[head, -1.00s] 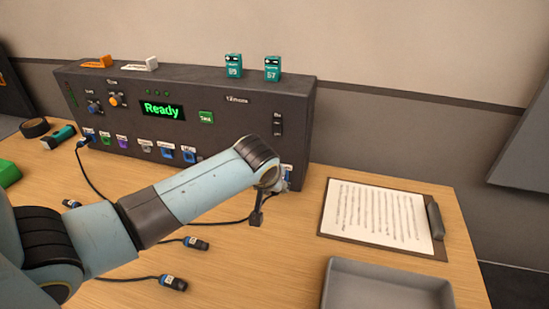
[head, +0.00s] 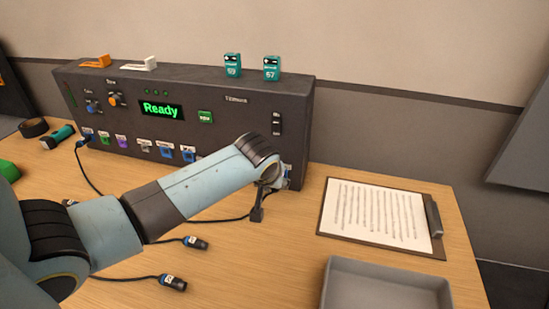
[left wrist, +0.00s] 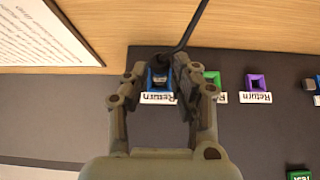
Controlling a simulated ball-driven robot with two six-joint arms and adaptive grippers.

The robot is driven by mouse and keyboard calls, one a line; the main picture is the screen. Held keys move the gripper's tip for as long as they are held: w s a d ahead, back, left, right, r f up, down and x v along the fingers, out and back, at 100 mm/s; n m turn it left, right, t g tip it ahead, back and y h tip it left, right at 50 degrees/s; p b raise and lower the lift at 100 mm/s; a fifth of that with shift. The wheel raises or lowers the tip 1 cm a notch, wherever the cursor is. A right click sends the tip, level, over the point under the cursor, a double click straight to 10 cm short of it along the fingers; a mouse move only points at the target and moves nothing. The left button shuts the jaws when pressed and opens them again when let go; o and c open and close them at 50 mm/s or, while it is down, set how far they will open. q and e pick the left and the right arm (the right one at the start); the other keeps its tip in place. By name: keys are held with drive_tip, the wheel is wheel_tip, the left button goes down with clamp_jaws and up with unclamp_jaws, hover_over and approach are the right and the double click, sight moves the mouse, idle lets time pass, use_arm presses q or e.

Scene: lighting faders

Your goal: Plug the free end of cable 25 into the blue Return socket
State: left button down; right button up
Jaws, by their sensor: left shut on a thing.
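The blue Return socket (left wrist: 150,83) shows in the left wrist view, with its white Return label beside it. My left gripper (left wrist: 160,80) is over this socket, its two fingers shut around a dark cable plug (left wrist: 160,78). The black cable (left wrist: 190,35) runs up from the plug. The plug is lined up with the blue frame; how deep it sits I cannot tell. The number on it is not readable. In the head view my left gripper (head: 272,186) is at the console's lower right end, and my wrist hides most of that socket.
The dark console (head: 215,130) reads Ready. Green (left wrist: 212,78) and purple (left wrist: 257,82) Return sockets are beside the blue one. Loose plugs (head: 195,243) (head: 173,282) lie on the table. A clipboard (head: 380,215) and a grey tray (head: 385,290) are at the right.

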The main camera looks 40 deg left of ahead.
use_arm(q)
drive_tip(key=shift+w+a+r, duration=0.15)
drive_tip(key=shift+w+a, duration=0.15)
drive_tip(key=shift+w, duration=0.35)
idle(1.3)
drive_tip(key=c, duration=1)
unclamp_jaws()
drive_tip(key=shift+w+a, duration=0.1)
drive_tip(key=shift+s, duration=0.2)
drive_tip(key=v, duration=1.1)
drive_tip(key=shift+s+d+r, duration=0.2)
drive_tip(key=shift+d+r, duration=0.05)
drive_tip(key=shift+r, duration=0.05)
